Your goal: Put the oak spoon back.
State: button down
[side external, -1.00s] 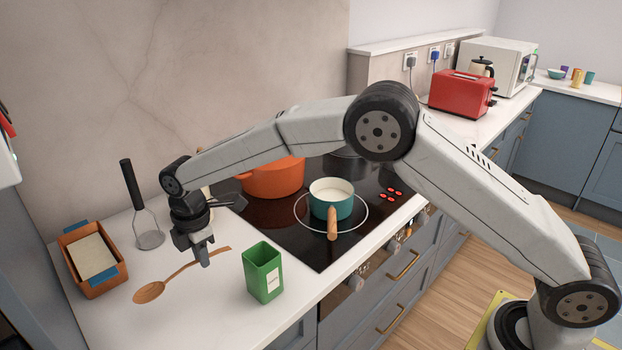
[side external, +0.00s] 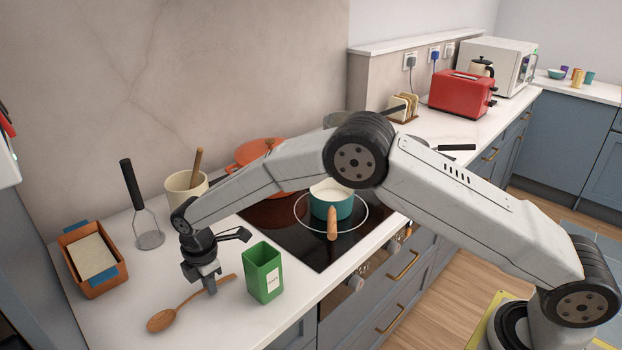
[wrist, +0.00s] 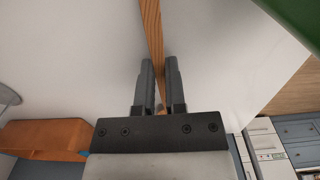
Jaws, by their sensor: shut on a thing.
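The oak spoon (side external: 190,303) is a long wooden spoon. Its bowl points to the lower left in the side view, and its handle reaches toward the green box. My gripper (side external: 211,288) points down and is shut on the spoon's handle, partway along it. In the wrist view the handle (wrist: 153,35) passes between the two fingers (wrist: 158,68). The bowl is out of the wrist view. I cannot tell if the spoon is touching the counter or just above it. A cream crock (side external: 184,198) with a wooden handle (side external: 197,166) standing in it is behind my arm.
A green box (side external: 263,272) stands close right of my gripper. An orange tray (side external: 100,283) and a black-handled masher (side external: 138,205) are left. The hob holds a teal pan (side external: 322,205) and an orange pot (side external: 247,152), partly hidden by my arm. Counter front left is clear.

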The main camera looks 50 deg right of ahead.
jog(key=shift+f, duration=0.2)
jog(key=c, duration=0.7)
grip_release()
notch_tip(320, 180, up, 12)
jog(key=shift+r, duration=0.15)
dwell(0.7)
